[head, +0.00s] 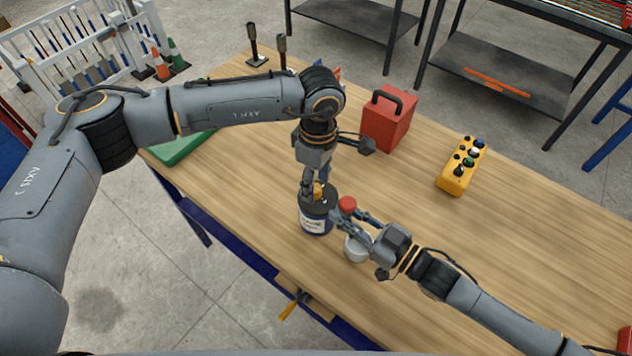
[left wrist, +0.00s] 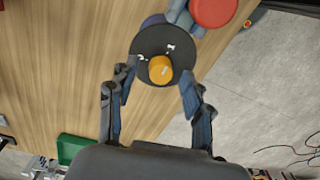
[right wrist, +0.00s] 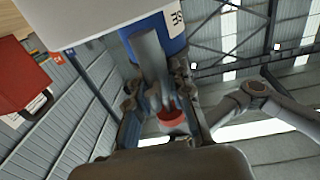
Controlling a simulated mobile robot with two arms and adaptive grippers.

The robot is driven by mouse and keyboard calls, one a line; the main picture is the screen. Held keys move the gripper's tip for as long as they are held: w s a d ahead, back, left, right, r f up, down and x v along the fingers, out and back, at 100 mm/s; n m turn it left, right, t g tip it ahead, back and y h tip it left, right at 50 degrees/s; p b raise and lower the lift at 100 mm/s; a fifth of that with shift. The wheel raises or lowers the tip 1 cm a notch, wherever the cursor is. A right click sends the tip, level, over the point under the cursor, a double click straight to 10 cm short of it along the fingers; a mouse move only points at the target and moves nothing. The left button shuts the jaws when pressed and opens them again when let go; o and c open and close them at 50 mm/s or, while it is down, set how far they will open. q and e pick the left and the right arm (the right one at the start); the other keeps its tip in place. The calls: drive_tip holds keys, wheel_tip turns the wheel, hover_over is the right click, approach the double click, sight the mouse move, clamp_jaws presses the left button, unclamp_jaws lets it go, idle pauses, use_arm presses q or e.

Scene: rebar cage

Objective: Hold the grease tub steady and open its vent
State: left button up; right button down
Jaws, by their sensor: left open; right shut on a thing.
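The grease tub (head: 316,222) stands on the workbench, dark blue with a white label and a dark lid. An orange vent knob (left wrist: 160,69) sits on the lid, which carries small white marks. My left gripper (head: 316,187) points down over the lid. Its open fingers are on either side of the knob in the left wrist view; contact cannot be told. My right gripper (head: 350,219) is shut on a grey-blue, handle-like bar (right wrist: 151,65) at the tub's side. A red round end (head: 347,204) shows beside it. The closed fingertips are partly hidden.
A white round container (head: 357,249) stands close under my right gripper. A red box with a black handle (head: 388,120) and a yellow control box (head: 461,166) stand farther back. A green case (head: 183,148) lies at left, partly behind my left arm. The bench's right side is mostly clear.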

sight(317, 185)
use_arm(q)
wheel_tip(317, 185, up, 11)
drive_tip(key=shift+w, duration=0.2)
drive_tip(key=shift+d+f, duration=0.1)
use_arm(e)
drive_tip(key=c, duration=1.1)
unclamp_jaws()
drive_tip(key=shift+d, duration=0.1)
